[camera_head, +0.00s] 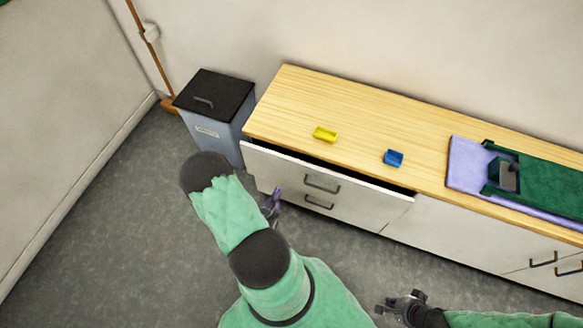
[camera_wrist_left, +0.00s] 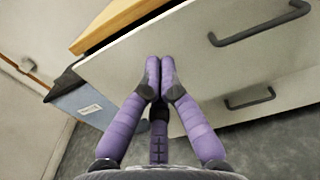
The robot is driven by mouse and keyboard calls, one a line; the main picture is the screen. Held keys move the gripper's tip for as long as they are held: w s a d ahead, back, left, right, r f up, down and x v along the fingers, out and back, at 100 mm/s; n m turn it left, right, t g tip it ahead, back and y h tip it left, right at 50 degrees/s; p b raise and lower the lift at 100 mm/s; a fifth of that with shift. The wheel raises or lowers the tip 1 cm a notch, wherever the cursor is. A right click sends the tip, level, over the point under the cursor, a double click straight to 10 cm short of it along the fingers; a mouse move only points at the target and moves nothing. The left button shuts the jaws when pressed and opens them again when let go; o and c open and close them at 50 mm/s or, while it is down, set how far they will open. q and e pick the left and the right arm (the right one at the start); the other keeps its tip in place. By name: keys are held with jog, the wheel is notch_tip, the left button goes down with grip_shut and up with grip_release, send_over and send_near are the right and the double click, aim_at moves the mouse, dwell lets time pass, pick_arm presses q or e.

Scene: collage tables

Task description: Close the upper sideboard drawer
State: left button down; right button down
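The upper sideboard drawer (camera_head: 365,196) stands partly open, with a dark gap between its white front and the wooden top. Its dark handle (camera_head: 322,184) also shows in the left wrist view (camera_wrist_left: 258,28). My left gripper (camera_head: 272,200) is in front of the drawer's left part, left of the handle. In the left wrist view its purple fingers (camera_wrist_left: 160,72) are together with nothing between them, pointing at the drawer front (camera_wrist_left: 205,65). Whether they touch it, I cannot tell. My right gripper (camera_head: 385,305) is low in the head view, away from the drawer; its opening is unclear.
The lower drawer (camera_head: 345,212) looks shut. A purple mat (camera_head: 466,165) with green items lies at right. A grey bin (camera_head: 228,130) stands left of the sideboard.

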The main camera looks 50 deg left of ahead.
aim_at(292, 161)
pick_arm(q)
jog(key=b+x, duration=0.2)
jog(key=x, duration=1)
jog(key=shift+w+b, duration=0.35)
